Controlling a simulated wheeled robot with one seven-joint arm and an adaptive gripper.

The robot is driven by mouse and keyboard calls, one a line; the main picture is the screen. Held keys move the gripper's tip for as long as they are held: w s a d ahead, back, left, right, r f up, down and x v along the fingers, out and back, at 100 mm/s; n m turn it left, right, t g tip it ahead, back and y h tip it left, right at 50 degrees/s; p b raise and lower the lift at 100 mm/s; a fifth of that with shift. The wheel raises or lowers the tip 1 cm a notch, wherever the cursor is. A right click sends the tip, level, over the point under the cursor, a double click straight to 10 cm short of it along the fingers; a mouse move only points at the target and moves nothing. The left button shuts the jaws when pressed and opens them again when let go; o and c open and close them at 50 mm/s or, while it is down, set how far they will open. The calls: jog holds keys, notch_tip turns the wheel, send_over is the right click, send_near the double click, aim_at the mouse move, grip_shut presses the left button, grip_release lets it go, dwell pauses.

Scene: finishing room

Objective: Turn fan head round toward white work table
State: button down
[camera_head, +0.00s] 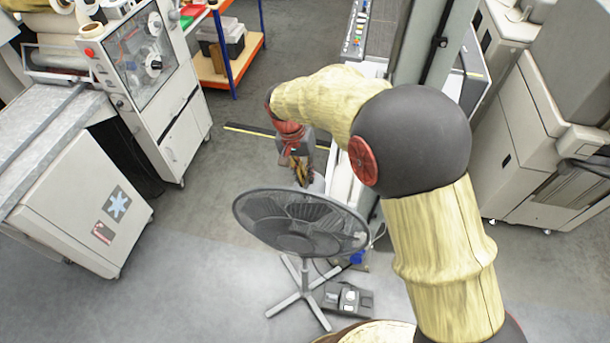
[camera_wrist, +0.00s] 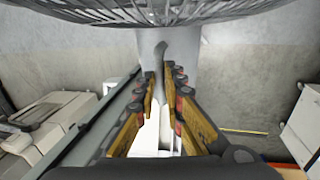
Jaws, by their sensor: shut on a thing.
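A standing fan with a dark round cage (camera_head: 300,222) is at the centre of the head view, on a grey cross-shaped foot (camera_head: 298,298). Its cage is tilted, with the open grille facing up toward the head camera. My gripper (camera_head: 301,178) is at the far side of the cage, pointing down. In the wrist view my gripper's brown fingers (camera_wrist: 163,85) are shut on the grey fan head housing (camera_wrist: 168,48), just under the cage rim (camera_wrist: 180,10). A white surface (camera_head: 342,175), perhaps the work table, is mostly hidden behind my arm.
A grey pedal-like box (camera_head: 347,299) lies on the floor beside the fan foot. A white cabinet machine (camera_head: 150,80) and a grey bench (camera_head: 75,195) stand at left. Large beige machines (camera_head: 545,130) stand at right. Floor left of the fan is clear.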

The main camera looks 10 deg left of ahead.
jog(key=c, duration=1.9)
grip_release()
notch_tip(320, 180, up, 12)
jog(key=a, duration=0.2)
jog(key=shift+w+a, duration=0.15)
jog(key=shift+f, duration=0.1)
